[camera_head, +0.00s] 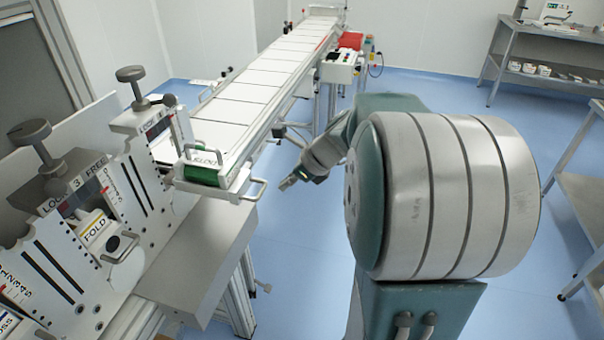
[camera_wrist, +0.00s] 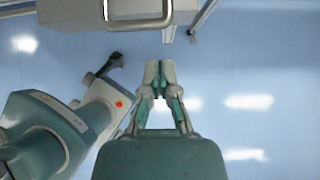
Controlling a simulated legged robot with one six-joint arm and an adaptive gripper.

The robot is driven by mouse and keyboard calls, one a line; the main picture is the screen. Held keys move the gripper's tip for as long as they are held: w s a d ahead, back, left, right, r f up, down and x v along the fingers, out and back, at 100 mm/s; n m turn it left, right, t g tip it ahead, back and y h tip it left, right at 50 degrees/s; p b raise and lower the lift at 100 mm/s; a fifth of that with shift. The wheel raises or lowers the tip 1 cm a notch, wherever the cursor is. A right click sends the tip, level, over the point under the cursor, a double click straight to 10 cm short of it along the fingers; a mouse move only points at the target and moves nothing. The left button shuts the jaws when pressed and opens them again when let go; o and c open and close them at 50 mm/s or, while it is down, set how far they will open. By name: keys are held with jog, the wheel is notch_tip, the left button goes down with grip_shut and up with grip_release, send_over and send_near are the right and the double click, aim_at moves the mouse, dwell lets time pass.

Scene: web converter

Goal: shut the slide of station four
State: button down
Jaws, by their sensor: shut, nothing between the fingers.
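A slide tray (camera_head: 222,190) carrying a green block (camera_head: 205,175) sticks out from the station beyond the one marked 3. Its number is too small to read, so I cannot confirm it is station four. A metal loop handle (camera_head: 256,189) is on the tray's right end. In the wrist view a metal loop handle (camera_wrist: 137,24) shows at the top edge, beyond my fingertips. My gripper (camera_head: 288,184) is to the right of the tray handle, apart from it, over the floor. In the wrist view my gripper (camera_wrist: 160,68) has its fingers together and empty.
Station three (camera_head: 75,190), with a black knob and FOLD label, stands at left. A long white conveyor (camera_head: 265,78) runs to the back. A grey bench block (camera_head: 195,265) lies below the stations. Shelves (camera_head: 545,45) stand at right.

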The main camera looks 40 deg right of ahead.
jog(key=shift+w+a+f, duration=0.25)
jog(key=shift+w+a, duration=0.6)
jog(key=shift+w, duration=0.2)
